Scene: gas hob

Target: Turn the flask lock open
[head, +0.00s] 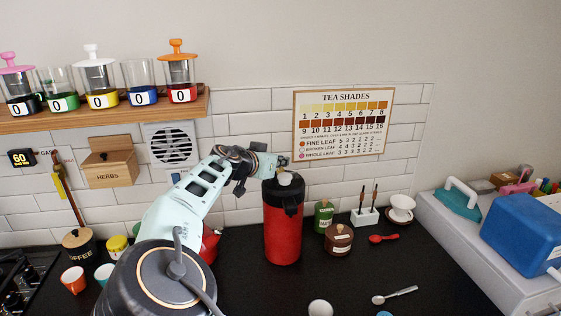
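A tall red flask (283,228) with a black top (284,193) stands upright on the dark worktop, right of the middle of the head view. A small pale piece (285,179) shows at the top of the flask; I cannot tell whether it is the lock. My arm reaches in from the lower left, and my gripper (281,163) is at the flask's top, just above and behind the pale piece. The fingers are small and partly hidden, so I cannot tell whether they are open, shut or touching the flask.
A green jar (324,215), brown pot (338,240), white holder (364,217) and white cup (402,207) stand right of the flask. A red spoon (383,238) and a metal spoon (394,295) lie on the worktop. A shelf (120,117) with several canisters hangs upper left.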

